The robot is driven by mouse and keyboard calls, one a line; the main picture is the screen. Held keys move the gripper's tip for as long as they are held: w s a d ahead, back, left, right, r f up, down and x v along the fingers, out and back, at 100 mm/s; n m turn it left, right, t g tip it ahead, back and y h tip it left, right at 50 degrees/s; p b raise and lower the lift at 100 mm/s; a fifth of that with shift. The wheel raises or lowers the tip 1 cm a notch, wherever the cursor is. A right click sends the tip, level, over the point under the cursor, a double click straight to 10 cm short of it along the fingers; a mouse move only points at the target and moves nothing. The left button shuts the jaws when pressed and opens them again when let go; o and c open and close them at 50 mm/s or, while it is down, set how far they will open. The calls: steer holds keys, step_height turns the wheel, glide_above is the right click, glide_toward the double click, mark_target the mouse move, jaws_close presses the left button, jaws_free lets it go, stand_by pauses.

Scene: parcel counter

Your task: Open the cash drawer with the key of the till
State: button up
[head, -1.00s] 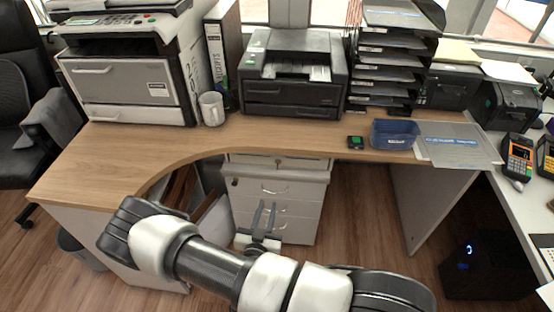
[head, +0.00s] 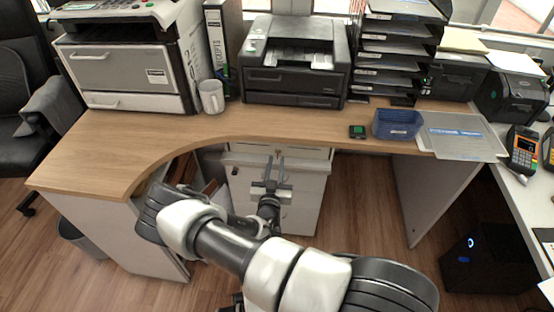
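A pale drawer cabinet (head: 308,185) stands under the wooden desk, with a cream top drawer (head: 310,155) just below the desk edge. A small dark spot (head: 235,171), perhaps a lock or key, shows at the cabinet's upper left; it is too small to tell. My gripper (head: 275,163) is in front of the cabinet's upper middle, its two fingers pointing away from me with a gap between them and nothing seen in it. It hides part of the drawer fronts. I cannot tell whether it touches the cabinet. No drawer appears pulled out.
The desk (head: 190,137) overhangs the cabinet. On it are a mug (head: 211,97), a printer (head: 294,88), a small black and green item (head: 357,131) and a blue basket (head: 397,124). A black computer case (head: 485,262) stands at right. The floor right of the cabinet is clear.

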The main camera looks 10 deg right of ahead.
steer(key=shift+x, duration=1.5)
steer(key=shift+c, duration=0.4)
jaws_close()
